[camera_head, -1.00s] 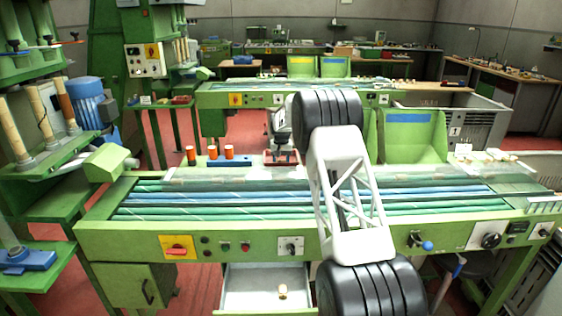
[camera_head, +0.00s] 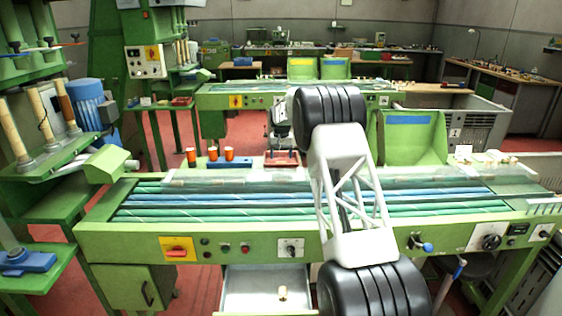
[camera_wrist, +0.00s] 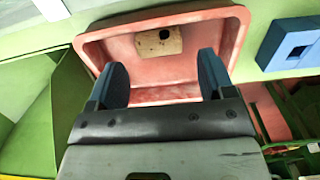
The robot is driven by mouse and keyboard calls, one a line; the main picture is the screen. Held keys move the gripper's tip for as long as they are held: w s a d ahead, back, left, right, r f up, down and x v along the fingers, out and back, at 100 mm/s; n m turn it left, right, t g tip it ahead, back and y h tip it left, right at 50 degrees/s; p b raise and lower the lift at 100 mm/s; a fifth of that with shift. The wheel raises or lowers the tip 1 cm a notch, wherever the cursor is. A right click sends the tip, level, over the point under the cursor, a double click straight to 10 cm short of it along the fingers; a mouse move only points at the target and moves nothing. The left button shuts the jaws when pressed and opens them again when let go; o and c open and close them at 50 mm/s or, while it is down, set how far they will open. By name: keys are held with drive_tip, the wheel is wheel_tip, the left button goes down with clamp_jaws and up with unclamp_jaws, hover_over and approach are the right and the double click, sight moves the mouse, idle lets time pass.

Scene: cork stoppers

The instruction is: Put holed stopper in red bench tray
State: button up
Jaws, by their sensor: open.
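The red bench tray (camera_head: 268,163) stands on the green bench behind the conveyor belts. In the wrist view the red tray (camera_wrist: 92,50) fills the upper middle. A tan cork stopper (camera_wrist: 150,44) with a dark hole in its side lies in the tray, near its far wall. My gripper (camera_wrist: 161,66) is open above the tray, its two dark blue fingers apart with the stopper beyond their tips. No finger touches the stopper. In the head view my gripper (camera_head: 281,146) is small and over the tray, and the stopper inside is hidden.
A blue block with a square hole (camera_wrist: 298,46) lies right of the tray. Orange cylinders (camera_head: 229,153) stand to the left in the head view. A small cork-coloured piece (camera_head: 283,293) lies in the open drawer (camera_head: 246,286). A green bin (camera_head: 412,142) stands to the right.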

wheel_tip(320, 180, up, 8)
idle(0.5)
idle(0.5)
drive_tip(key=shift+r, duration=0.1)
drive_tip(key=s+d+r, duration=0.3)
drive_tip(key=s+r, duration=0.5)
drive_tip(key=s, duration=0.1)
drive_tip(key=s+d+r, duration=0.3)
drive_tip(key=s+r, duration=0.4)
drive_tip(key=s, duration=0.3)
drive_tip(key=s+d+r+t, duration=0.15)
drive_tip(key=s+r, duration=0.25)
drive_tip(key=s, duration=0.7)
drive_tip(key=s+d+r, duration=0.3)
drive_tip(key=s, duration=0.9)
drive_tip(key=s+d+f, duration=0.1)
drive_tip(key=s+f, duration=0.2)
drive_tip(key=s, duration=1)
drive_tip(key=s+d+f, duration=0.1)
drive_tip(key=s+f, duration=0.3)
drive_tip(key=s, duration=1)
drive_tip(key=s+d+f+t, duration=0.1)
drive_tip(key=s+f, duration=0.3)
drive_tip(key=s, duration=1)
drive_tip(key=shift+s+d+f, duration=0.15)
drive_tip(key=shift+s+d, duration=0.1)
drive_tip(key=shift+d, duration=0.25)
